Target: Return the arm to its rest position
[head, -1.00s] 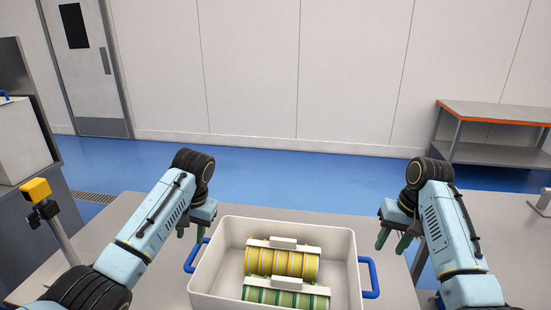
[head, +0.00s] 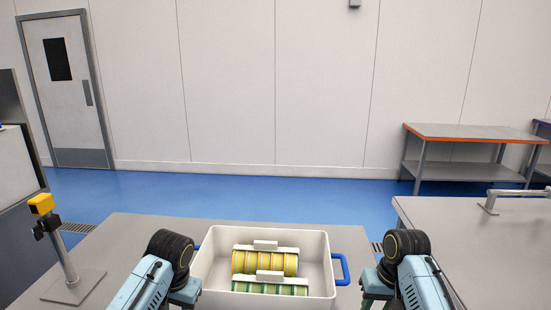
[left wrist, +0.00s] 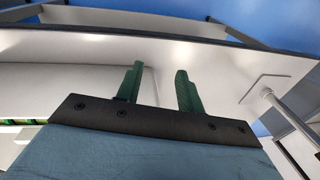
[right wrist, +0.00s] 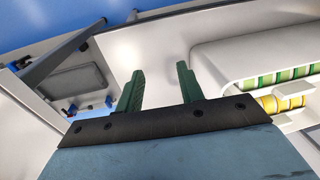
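A white tub (head: 318,240) with blue handles stands on the grey table in the head view. It holds a yellow ribbed carrier (head: 265,262) and a green ribbed carrier (head: 270,287), each with a white top grip. My left gripper (left wrist: 157,88) shows two green fingers apart with nothing between them; in the head view its arm is left of the tub. My right gripper (right wrist: 158,87) also has its fingers apart and empty; its arm is right of the tub, close to the blue right handle (head: 340,269). The head view cuts off or hides both sets of fingertips.
A yellow-topped post (head: 68,268) stands at the table's left. Another grey table (head: 460,225) with a metal bar is at the right. An orange-edged bench (head: 465,133) stands by the wall. Blue floor (head: 240,195) is open beyond the tables.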

